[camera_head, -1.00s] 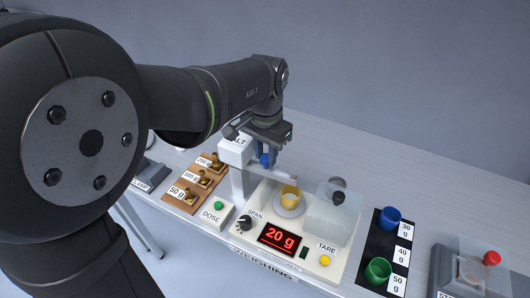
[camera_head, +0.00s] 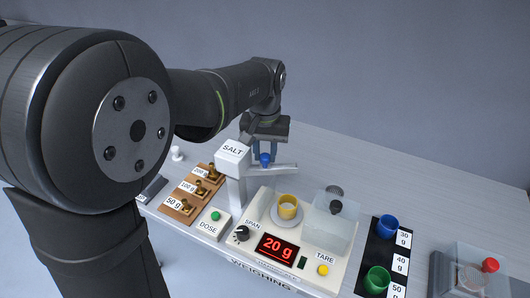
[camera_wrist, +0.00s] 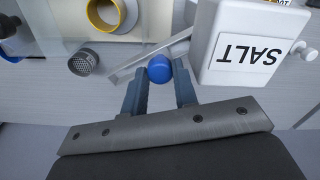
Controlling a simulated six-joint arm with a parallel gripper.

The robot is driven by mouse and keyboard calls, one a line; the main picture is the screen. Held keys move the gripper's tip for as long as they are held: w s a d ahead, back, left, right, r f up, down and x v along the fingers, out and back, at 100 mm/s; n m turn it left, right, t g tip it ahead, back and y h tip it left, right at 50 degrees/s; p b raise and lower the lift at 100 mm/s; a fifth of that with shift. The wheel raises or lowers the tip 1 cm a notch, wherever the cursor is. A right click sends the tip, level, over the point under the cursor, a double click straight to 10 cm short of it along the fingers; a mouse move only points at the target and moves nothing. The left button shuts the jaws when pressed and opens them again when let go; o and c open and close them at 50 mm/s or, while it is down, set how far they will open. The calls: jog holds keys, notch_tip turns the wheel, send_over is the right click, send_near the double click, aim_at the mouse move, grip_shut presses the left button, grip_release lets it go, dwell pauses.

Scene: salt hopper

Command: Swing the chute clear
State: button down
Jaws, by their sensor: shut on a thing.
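The white salt hopper (camera_head: 233,155) stands on a post behind the weighing scale, and it also shows in the wrist view (camera_wrist: 252,45). The grey chute (camera_head: 285,167) reaches out to the right from it, behind the yellow cup (camera_head: 288,207) and apart from it. In the wrist view the chute (camera_wrist: 135,62) runs past the cup. My gripper (camera_wrist: 159,75) is shut on the chute's blue knob (camera_wrist: 159,67), one finger on each side. The knob also shows in the head view (camera_head: 265,159). The cup stands on the scale's round pan.
A clear cover with a dark knob (camera_head: 336,206) stands right of the cup. The scale display (camera_head: 277,246) reads 20 g. Brass weights (camera_head: 199,189) stand on a wooden board at left. Blue (camera_head: 388,225) and green (camera_head: 376,279) cups stand on a black mat at right.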

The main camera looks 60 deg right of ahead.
jog(key=c, duration=1.4)
grip_release()
